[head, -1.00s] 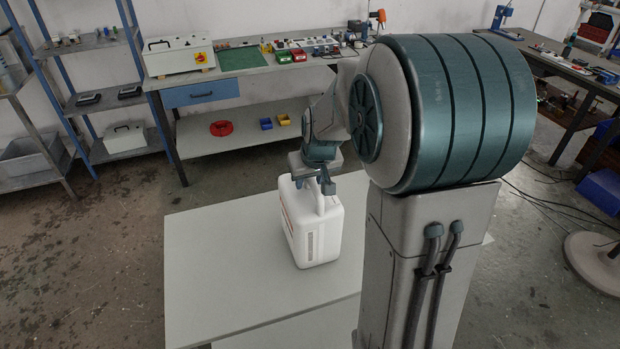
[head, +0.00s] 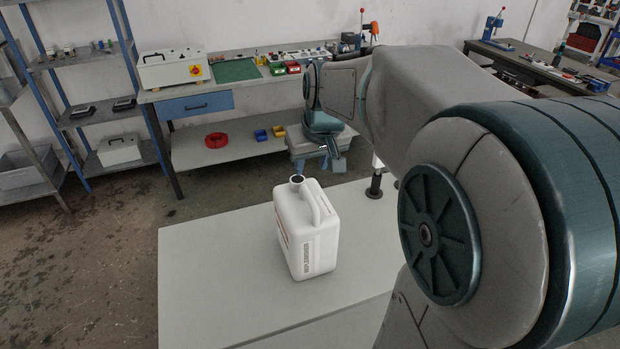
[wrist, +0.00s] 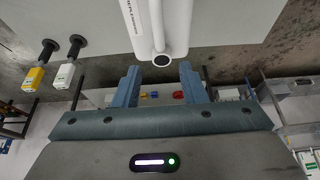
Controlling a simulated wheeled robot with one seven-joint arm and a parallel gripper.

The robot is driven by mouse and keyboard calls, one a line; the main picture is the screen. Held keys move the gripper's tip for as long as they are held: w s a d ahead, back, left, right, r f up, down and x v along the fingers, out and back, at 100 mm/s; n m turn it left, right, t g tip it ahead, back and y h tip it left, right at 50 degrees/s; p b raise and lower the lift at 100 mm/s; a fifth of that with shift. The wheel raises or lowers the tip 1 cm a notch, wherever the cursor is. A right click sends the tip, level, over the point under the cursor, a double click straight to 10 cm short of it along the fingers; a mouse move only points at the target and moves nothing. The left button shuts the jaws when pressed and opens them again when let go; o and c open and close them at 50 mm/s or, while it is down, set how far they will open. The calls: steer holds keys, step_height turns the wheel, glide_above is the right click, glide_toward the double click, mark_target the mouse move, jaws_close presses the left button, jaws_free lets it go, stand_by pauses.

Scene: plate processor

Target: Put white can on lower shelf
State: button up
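The white can (head: 307,238), a jerrycan with a handle and a dark-mouthed neck, stands upright on a pale tabletop (head: 210,285) in the head view. My gripper (head: 318,168) is beyond and above the can, apart from it. In the wrist view the can (wrist: 176,25) shows at the top, just past my gripper (wrist: 159,68). The two fingers are spread with nothing between them. A pale lower shelf (head: 200,157) runs under the workbench at the back.
The shelf holds a red ring (head: 216,140) and small blue and yellow bins (head: 270,134); its left part is clear. A metal rack (head: 100,117) stands left of the bench. Open floor lies between the tabletop and the bench.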

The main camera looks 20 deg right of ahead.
steer(key=s+a+f, duration=0.2)
steer(key=s+f, duration=0.1)
steer(key=s, duration=0.6)
steer(key=s+a+f+g, duration=0.1)
steer(key=s+a+f, duration=0.2)
steer(key=s, duration=0.6)
steer(key=shift+a, duration=0.35)
steer(key=shift+c, duration=0.2)
steer(key=shift+s, duration=0.1)
